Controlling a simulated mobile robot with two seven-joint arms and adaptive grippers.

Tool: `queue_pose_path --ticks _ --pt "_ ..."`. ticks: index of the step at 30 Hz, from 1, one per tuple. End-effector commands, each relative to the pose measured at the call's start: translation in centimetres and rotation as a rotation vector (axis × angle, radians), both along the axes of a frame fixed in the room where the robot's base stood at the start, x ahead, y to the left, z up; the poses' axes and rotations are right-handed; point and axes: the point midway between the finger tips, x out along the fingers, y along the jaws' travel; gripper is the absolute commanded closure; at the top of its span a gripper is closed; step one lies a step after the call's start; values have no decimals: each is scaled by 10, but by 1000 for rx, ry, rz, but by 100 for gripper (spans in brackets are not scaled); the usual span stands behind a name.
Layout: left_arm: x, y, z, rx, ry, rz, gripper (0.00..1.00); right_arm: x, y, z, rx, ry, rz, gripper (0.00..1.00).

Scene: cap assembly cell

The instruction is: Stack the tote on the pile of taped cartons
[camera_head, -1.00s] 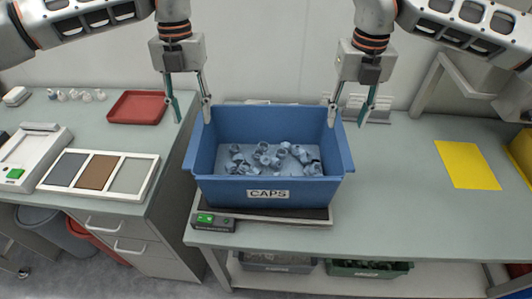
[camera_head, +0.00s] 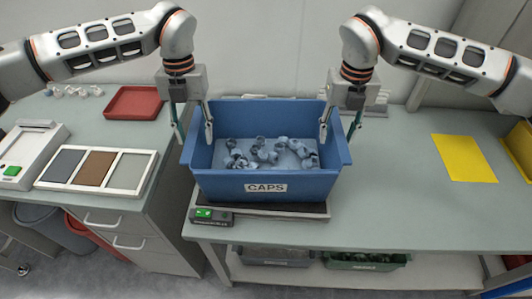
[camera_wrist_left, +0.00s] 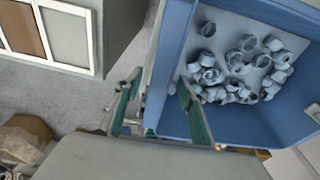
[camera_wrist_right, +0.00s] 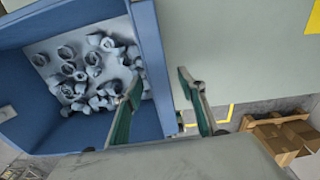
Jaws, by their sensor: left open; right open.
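The blue tote (camera_head: 265,186), labelled CAPS, stands upright on a scale and holds many grey-blue caps (camera_head: 262,152). My left gripper (camera_head: 193,132) is open, one finger inside and one outside the tote's left wall. My right gripper (camera_head: 340,128) is open the same way over the right wall. In the wrist views the fingers stand apart on both sides of the wall (camera_wrist_left: 168,62), and the same holds at the right wall (camera_wrist_right: 150,55). Brown cartons (camera_wrist_right: 285,135) show low at the right of the right wrist view; whether they are the taped pile is unclear.
The scale (camera_head: 290,211) has a lit green display. A red tray (camera_head: 134,102) and a three-panel sample board (camera_head: 97,170) lie on the left bench. A yellow sheet (camera_head: 464,158) lies on the right worktop, which is otherwise mostly clear. Bins sit on the shelf below.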

Motion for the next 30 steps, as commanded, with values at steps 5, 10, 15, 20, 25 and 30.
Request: queue_pose_path --ticks 5,10,15,20,25,30 --pt "0 0 0 0 -1 0 60 0 0 0 0 0 0 60" --pt "0 0 0 0 -1 0 88 0 0 0 0 0 0 88" --pt "0 0 0 0 -1 0 100 0 0 0 0 0 0 100" --pt "0 0 0 1 -1 1 100 0 0 0 -1 0 0 100" --pt "1 0 2 0 -2 1 100 1 0 2 0 -2 0 100" --pt "1 0 9 0 -4 1 100 1 0 9 0 -4 0 100"
